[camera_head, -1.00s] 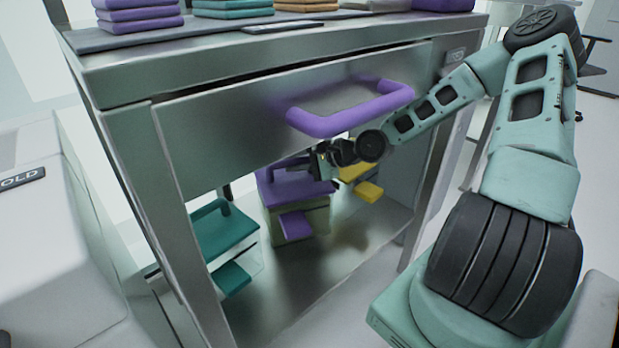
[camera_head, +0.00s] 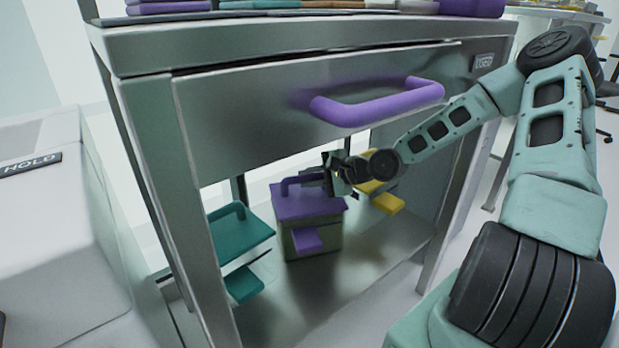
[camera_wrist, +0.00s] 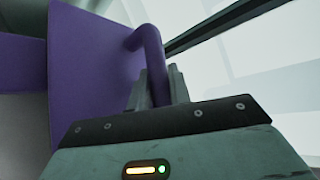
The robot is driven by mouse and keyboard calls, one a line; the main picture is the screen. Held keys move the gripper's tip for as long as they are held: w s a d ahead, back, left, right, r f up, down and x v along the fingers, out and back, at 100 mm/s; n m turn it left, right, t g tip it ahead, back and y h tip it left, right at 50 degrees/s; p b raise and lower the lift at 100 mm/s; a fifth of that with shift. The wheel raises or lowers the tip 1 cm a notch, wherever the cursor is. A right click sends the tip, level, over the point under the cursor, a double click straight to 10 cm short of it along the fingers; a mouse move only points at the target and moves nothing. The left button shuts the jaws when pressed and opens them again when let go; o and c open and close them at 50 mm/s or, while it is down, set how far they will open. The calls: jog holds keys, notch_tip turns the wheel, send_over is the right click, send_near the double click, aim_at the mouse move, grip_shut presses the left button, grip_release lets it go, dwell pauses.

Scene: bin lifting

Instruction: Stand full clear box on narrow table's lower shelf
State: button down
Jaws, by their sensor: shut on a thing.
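A box with a purple lid (camera_head: 318,203) and see-through, olive-looking walls (camera_head: 318,248) is upright inside the metal table's lower opening. A purple latch hangs on its front. My gripper (camera_head: 318,181) is shut on the lid's purple handle (camera_head: 290,184). In the wrist view, the fingers (camera_wrist: 160,88) close around the handle (camera_wrist: 150,50), beside the purple lid (camera_wrist: 95,75). The metal lower shelf (camera_head: 365,275) lies under the box. I cannot tell whether the base touches it.
A teal-lidded clear box (camera_head: 238,238) stands close on the left, and yellow box parts (camera_head: 387,203) show on the right. The drawer (camera_head: 240,120) with its purple handle (camera_head: 380,102) is just above my arm. Table legs (camera_head: 455,215) bound the opening. The shelf's front is bare.

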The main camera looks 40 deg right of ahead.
jog(key=c, duration=1.3)
grip_release()
jog(key=shift+s+d+r, duration=0.15)
jog(key=shift+s, duration=0.05)
jog(key=p+v, duration=0.7)
jog(key=v, duration=0.2)
jog(key=shift+s+d+r, duration=0.15)
jog(key=shift+s+r, duration=0.1)
jog(key=shift+r, duration=0.05)
jog(key=shift+p+v, duration=0.4)
jog(key=shift+v, duration=0.45)
jog(key=shift+s+f, duration=0.1)
jog(key=shift+f, duration=0.1)
